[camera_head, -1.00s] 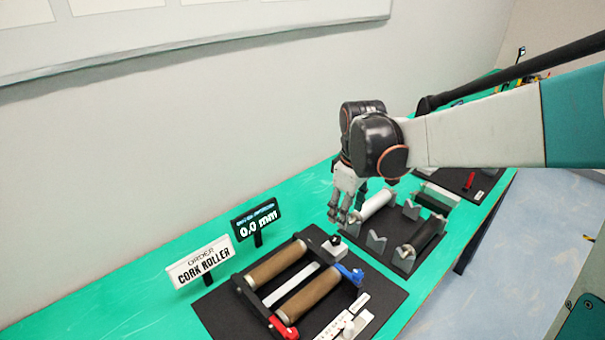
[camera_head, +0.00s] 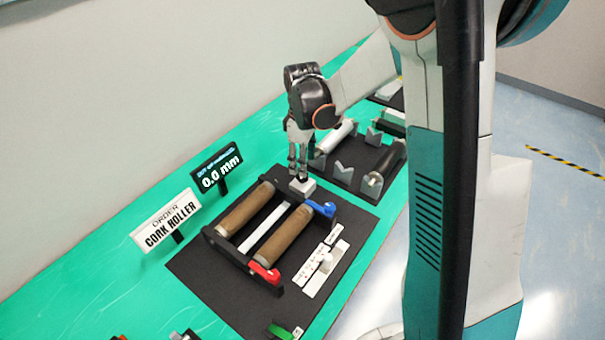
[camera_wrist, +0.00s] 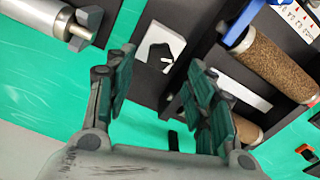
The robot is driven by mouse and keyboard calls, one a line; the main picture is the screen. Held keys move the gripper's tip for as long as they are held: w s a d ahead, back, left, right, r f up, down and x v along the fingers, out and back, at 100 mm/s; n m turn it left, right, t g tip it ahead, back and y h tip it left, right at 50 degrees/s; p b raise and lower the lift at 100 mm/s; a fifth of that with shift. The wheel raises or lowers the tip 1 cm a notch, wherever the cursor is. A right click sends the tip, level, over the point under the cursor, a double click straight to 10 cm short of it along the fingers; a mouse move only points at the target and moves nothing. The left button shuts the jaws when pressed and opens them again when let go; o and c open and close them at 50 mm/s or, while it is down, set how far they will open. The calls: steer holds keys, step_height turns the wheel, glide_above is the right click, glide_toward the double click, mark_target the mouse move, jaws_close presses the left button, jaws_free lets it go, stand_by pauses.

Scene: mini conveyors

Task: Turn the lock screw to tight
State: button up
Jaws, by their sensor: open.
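A black knob (camera_wrist: 160,56), which looks like the lock screw, sits on a small white block (camera_wrist: 150,38). The white block (camera_head: 303,188) stands at the far end of the mini conveyor, and the gripper partly hides the knob there. My gripper (camera_head: 298,172) points down just above this block. In the wrist view, my gripper (camera_wrist: 163,72) is open, with its fingers to either side of the knob and nothing held. I cannot tell whether a finger touches the knob. The conveyor has two cork rollers (camera_head: 285,237) in a black frame (camera_head: 232,252).
A blue lever (camera_head: 321,209) and a red lever (camera_head: 264,272) sit on the frame. A white scale plate (camera_head: 327,270) lies at right. A rack with spare rollers (camera_head: 338,137) stands beyond.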

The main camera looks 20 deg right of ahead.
mark_target(303, 179)
step_height(303, 179, down, 5)
steer(key=shift+r+b, duration=0.1)
steer(key=shift+b, duration=0.45)
steer(key=c, duration=1.1)
